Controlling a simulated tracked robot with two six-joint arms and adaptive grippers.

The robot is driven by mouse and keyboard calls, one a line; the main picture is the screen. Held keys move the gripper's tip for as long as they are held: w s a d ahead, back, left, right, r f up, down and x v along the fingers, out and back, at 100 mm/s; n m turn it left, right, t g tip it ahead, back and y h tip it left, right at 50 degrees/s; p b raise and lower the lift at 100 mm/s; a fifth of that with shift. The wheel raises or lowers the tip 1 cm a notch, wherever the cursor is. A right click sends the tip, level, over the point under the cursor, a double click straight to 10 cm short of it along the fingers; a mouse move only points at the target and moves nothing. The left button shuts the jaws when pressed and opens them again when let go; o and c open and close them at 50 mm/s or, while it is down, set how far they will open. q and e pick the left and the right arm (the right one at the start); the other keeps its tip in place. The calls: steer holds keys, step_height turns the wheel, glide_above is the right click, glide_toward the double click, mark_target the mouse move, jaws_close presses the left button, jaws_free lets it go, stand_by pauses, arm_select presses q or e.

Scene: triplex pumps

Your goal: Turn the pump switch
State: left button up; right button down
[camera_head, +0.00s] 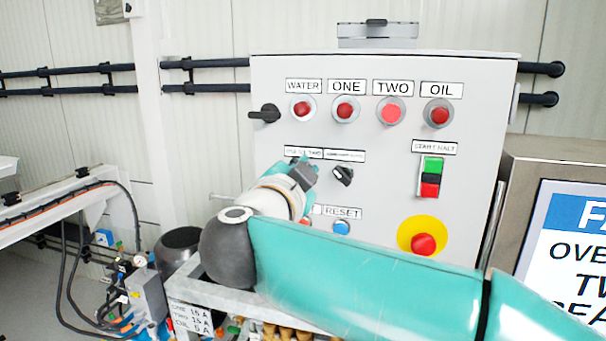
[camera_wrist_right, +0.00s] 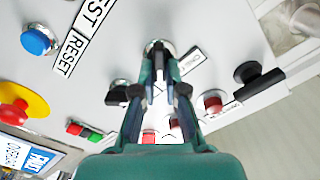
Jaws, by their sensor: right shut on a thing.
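The pump switch (camera_wrist_right: 157,48) is a small selector knob on the white control panel (camera_head: 385,130). In the head view it is hidden behind my right gripper (camera_head: 302,172), under a partly covered label (camera_head: 304,152). In the right wrist view, my right gripper (camera_wrist_right: 160,78) has its two fingers on either side of the knob and is shut on it. The direction of the knob's pointer is hard to tell. My left gripper is not in view.
A second black selector knob (camera_head: 342,176) sits close to the right of my gripper. A blue reset button (camera_head: 341,228) and a red emergency button (camera_head: 423,244) are lower. Red lamps line the top; a black handle (camera_head: 265,114) is at the upper left.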

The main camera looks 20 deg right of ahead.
stand_by(0.4)
steer(key=c, duration=1.2)
jaws_free()
steer(key=shift+d, duration=0.1)
steer(key=shift+s, duration=0.1)
steer(key=v, duration=1.2)
steer(key=shift+f, duration=0.1)
